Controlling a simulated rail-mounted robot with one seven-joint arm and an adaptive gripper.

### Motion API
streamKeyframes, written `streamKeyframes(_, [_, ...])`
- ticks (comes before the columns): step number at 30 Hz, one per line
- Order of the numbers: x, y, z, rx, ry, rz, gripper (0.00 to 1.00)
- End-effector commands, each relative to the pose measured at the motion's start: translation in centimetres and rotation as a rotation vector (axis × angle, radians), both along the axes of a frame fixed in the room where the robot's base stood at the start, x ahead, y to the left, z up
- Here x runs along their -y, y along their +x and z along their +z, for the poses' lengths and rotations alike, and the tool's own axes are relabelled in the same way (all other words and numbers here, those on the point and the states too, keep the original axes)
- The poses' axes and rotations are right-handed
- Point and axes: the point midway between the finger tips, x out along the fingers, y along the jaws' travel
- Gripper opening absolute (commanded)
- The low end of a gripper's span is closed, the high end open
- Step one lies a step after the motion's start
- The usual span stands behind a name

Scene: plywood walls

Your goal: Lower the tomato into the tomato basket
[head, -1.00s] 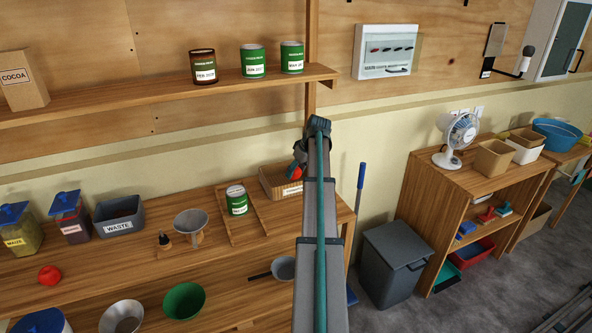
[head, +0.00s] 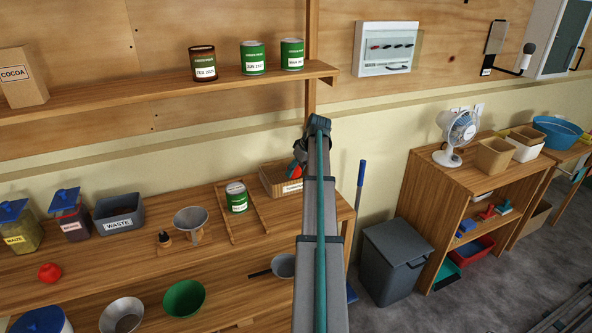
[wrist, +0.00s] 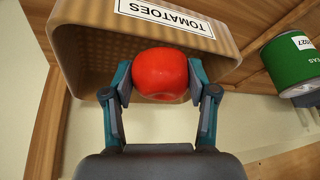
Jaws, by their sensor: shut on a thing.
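A red tomato (wrist: 160,74) is held between the two fingers of my gripper (wrist: 160,80) in the wrist view. The tan tomato basket (wrist: 85,48), with a white label reading TOMATOES, lies right behind the tomato in that view. The tomato overlaps the basket's opening; how deep it is inside I cannot tell. In the head view the basket (head: 273,182) stands at the right end of the counter, partly hidden by my arm. Only a sliver of red shows there beside my arm, and my fingers are hidden. Another red tomato (head: 50,272) lies on the counter at the left.
A green can (head: 237,200) on a wooden rack stands just left of the basket. A funnel (head: 191,222), a grey WASTE bin (head: 119,214) and lidded jars stand further left. A shelf with cans (head: 253,62) runs above. The wall is close behind the basket.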

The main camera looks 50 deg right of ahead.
Motion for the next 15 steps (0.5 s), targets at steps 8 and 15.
streamKeyframes(8, [-0.01, 0.01, -0.41, 0.000, 0.000, 0.000, 0.44])
streamKeyframes(15, [0.00, 0.01, -0.72, 0.000, 0.000, 0.000, 0.44])
